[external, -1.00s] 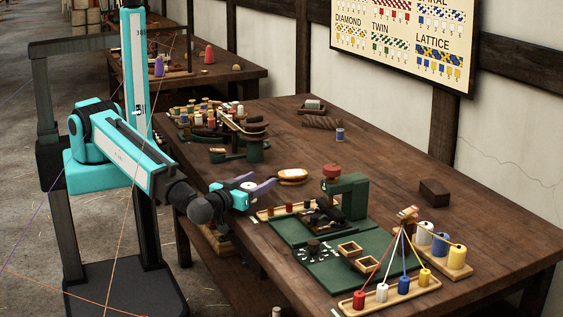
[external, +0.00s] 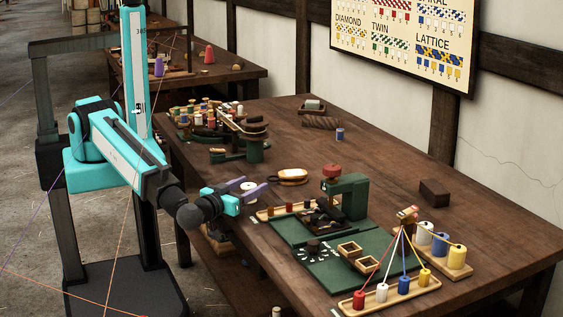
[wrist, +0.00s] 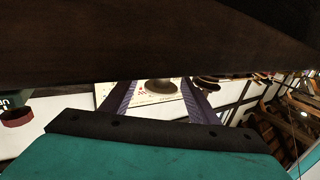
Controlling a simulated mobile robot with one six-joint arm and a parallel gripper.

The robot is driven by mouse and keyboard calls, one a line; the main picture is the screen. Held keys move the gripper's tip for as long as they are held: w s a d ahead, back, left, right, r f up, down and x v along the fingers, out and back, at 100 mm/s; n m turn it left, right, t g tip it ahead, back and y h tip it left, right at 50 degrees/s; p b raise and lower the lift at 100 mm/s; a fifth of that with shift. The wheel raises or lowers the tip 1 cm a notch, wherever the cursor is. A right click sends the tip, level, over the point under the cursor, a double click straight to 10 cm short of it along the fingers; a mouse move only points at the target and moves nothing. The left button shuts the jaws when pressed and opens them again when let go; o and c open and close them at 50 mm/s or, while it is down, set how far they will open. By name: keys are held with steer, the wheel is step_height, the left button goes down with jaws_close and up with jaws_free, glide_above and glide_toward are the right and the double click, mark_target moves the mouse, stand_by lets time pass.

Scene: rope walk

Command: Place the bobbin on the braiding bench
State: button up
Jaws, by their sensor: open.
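The braiding bench (external: 400,190) is the long dark wooden table, and its surface also fills the top of the wrist view (wrist: 150,45). My gripper (external: 252,187) is open at the bench's near left edge, with two purple fingers. A small white round piece with a dark centre (external: 249,185) shows between or just beyond the fingers; it looks like a bobbin, but its lower part is hidden. A brown round piece (wrist: 160,86) shows between the fingers in the wrist view; I cannot tell whether it is the same thing. A blue bobbin (external: 340,134) stands apart at the back.
A green press with a red knob (external: 345,195), a round wooden piece (external: 291,176) and a green stand (external: 254,150) flank the gripper. A rack of coloured bobbins with cords (external: 385,296) lies at the front right. A dark block (external: 434,192) sits at the back right.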

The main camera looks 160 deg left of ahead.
steer(key=b+v, duration=0.1)
steer(key=v, duration=0.8)
steer(key=shift+w+d+b, duration=0.2)
steer(key=shift+d+b, duration=0.15)
steer(key=shift+o, duration=0.3)
steer(key=shift+r, duration=0.15)
step_height(320, 180, up, 17)
steer(key=n+t+h+p, duration=0.8)
steer(key=h+p, duration=0.2)
steer(key=h, duration=0.5)
glide_above(248, 188)
steer(key=shift+f, duration=2.25)
